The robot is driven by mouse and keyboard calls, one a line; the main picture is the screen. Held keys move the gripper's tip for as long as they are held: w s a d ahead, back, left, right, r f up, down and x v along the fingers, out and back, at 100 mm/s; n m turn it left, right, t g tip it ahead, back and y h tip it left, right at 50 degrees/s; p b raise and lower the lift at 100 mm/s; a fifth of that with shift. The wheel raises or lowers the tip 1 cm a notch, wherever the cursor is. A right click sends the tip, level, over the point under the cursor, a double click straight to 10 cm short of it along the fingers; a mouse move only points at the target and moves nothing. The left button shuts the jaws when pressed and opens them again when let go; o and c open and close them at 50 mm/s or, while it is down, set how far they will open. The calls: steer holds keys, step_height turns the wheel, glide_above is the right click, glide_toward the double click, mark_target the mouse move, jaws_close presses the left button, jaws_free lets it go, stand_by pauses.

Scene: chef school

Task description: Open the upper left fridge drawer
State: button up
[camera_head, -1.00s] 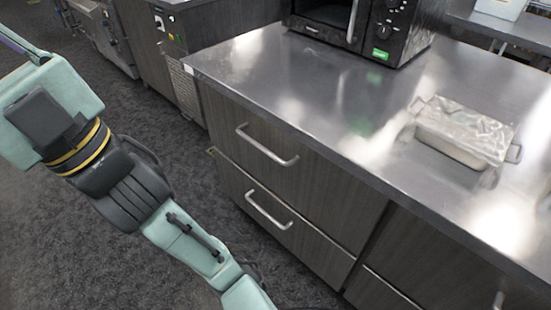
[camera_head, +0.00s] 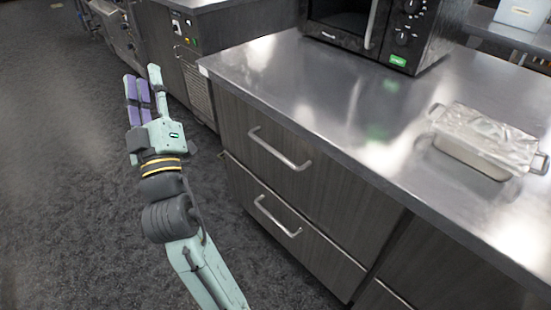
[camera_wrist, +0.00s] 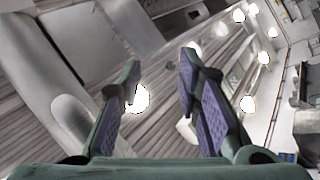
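The upper left drawer (camera_head: 325,185) is in the grey wood-grain counter in the head view. It is shut, with its silver bar handle (camera_head: 280,150) on its front. A second drawer (camera_head: 300,245) with a like handle sits below it, also shut. My gripper (camera_head: 142,88) is left of the drawers, over the dark floor and apart from the handle, with its fingers pointing up in the picture. In the wrist view my gripper (camera_wrist: 160,75) shows its purple-padded fingers apart with nothing between them. The wrist view is tilted, and I cannot pick out the drawer handle there.
A metal countertop (camera_head: 290,70) overhangs the drawers. On it stand a black microwave (camera_head: 390,30) and a foil-covered metal pan (camera_head: 480,145). A steel appliance (camera_head: 190,50) stands behind the gripper. The floor (camera_head: 60,200) at the left is clear.

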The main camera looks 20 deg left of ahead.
steer(key=w+d+f+t+h+b, duration=0.1)
steer(key=w+d+f+h, duration=0.3)
steer(key=f, duration=0.5)
steer(key=w+d+f+h, duration=0.1)
steer(key=w+f+h, duration=0.2)
steer(key=f+h, duration=0.35)
steer(key=n+h+b, duration=0.1)
steer(key=n+h, duration=0.1)
steer(key=h, duration=0.4)
glide_toward(274, 151)
steer(key=shift+h, duration=0.35)
steer(key=w+p, duration=0.1)
steer(key=w, duration=0.2)
steer(key=w+p, duration=0.1)
steer(key=w, duration=0.2)
steer(key=w+r+p, duration=0.1)
steer(key=w, duration=0.3)
steer(key=shift+d, duration=0.15)
steer(key=shift+f, duration=0.1)
steer(key=shift+c, duration=0.5)
jaws_close()
